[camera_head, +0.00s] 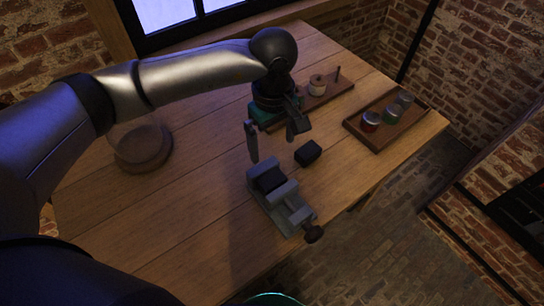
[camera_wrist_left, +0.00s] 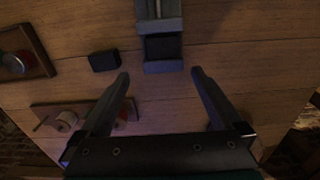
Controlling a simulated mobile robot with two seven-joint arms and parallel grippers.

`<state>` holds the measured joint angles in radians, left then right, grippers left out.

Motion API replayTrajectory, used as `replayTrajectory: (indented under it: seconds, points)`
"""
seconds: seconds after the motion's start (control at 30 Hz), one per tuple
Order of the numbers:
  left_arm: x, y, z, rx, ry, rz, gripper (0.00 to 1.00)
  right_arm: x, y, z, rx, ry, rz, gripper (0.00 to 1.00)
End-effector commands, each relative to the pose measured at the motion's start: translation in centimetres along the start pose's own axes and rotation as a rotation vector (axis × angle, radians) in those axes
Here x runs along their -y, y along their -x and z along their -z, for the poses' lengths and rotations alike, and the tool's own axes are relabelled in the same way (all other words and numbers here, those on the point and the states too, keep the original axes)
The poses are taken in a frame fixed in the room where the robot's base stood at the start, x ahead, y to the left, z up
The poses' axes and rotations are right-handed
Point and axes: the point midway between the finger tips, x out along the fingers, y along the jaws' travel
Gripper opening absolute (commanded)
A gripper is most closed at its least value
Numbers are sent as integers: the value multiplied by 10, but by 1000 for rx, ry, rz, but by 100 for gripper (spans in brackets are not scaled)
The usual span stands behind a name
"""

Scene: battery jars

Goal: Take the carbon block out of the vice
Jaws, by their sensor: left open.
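The grey vice (camera_head: 285,203) stands on the wooden table, its screw end toward the front right. A dark block, the carbon block (camera_head: 268,180), sits between its jaws. In the left wrist view the vice (camera_wrist_left: 158,27) is at the top centre, with the carbon block (camera_wrist_left: 163,47) in it. My left gripper (camera_head: 275,148) is open and empty, above the table just behind the vice. In the left wrist view its fingertips (camera_wrist_left: 160,73) are spread apart, just below the vice, with bare table between them. My right gripper is not in view.
A second dark block (camera_head: 308,153) lies loose beside the vice. A wooden tray (camera_head: 377,140) with several lidded jars is at the right. A board (camera_head: 340,87) with a pale ring and a peg is behind. A round dark-based item (camera_head: 142,148) stands left. The front-left table is clear.

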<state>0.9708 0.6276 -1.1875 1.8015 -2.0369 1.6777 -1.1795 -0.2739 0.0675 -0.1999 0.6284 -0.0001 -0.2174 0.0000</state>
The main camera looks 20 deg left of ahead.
Motion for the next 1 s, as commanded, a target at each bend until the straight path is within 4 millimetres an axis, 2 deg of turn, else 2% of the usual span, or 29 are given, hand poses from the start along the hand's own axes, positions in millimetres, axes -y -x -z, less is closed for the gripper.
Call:
replayTrajectory:
  seconds: [0.17, 0.37, 0.5, 0.77, 1.0]
  points:
    - [1, -24, -2, 5, 0, 5, 100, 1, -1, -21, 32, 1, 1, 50]
    - [1, -68, -2, 5, 2, 4, 100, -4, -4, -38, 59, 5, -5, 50]
    - [1, -90, -2, 4, 1, 3, 100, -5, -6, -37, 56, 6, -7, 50]
    - [1, -109, -1, 4, 1, 3, 100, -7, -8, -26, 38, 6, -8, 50]
    - [3, -144, -1, 4, 2, 2, 100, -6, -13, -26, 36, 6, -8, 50]
